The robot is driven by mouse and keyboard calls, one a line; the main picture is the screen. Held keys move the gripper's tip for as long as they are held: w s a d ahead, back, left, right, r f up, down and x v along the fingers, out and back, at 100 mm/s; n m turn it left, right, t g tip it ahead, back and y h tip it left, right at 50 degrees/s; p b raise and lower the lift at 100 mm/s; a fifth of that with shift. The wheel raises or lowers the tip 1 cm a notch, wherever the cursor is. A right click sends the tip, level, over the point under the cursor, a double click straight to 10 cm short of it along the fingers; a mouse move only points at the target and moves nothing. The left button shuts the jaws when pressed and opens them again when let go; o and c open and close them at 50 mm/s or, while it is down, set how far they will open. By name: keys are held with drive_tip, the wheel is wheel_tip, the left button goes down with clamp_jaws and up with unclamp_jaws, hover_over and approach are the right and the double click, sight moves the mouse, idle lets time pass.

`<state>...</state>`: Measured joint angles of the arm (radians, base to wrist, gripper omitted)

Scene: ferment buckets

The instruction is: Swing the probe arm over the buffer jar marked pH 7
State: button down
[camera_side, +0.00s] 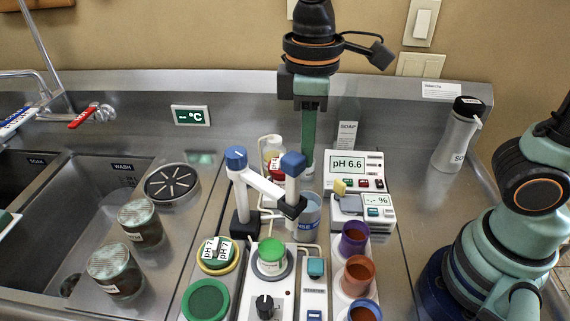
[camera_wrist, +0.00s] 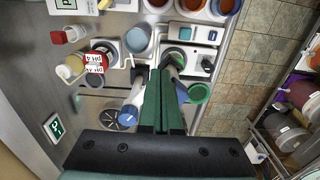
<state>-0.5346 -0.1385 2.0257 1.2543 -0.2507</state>
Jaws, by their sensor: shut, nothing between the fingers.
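The white probe arm (camera_side: 262,184) runs from a blue-capped post at left to a blue-topped upright probe (camera_side: 293,180) at right. The probe stands by the rinse cup (camera_side: 310,222); its lower end is hidden. The pH 7 jar (camera_side: 217,252), with white labels, sits front left of the probe, under neither the arm nor my gripper. My gripper (camera_side: 308,172) points down just behind the probe, shut and empty; I cannot tell whether it touches it. In the wrist view its green fingers (camera_wrist: 161,75) lie together, partly covering the arm (camera_wrist: 138,96). A red-labelled pH 4 jar (camera_wrist: 95,62) shows there.

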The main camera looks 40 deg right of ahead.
sight(296, 159)
drive_tip(key=shift+a, duration=0.15)
drive_tip(key=shift+s+a, duration=0.2)
drive_tip(key=shift+a, duration=0.6)
drive_tip(key=shift+s+a, duration=0.2)
drive_tip(key=shift+a, duration=0.55)
drive_tip(key=shift+d, duration=0.2)
drive_tip(key=shift+w+d, duration=0.1)
drive_tip(key=shift+d, duration=0.5)
drive_tip(key=shift+r, duration=3)
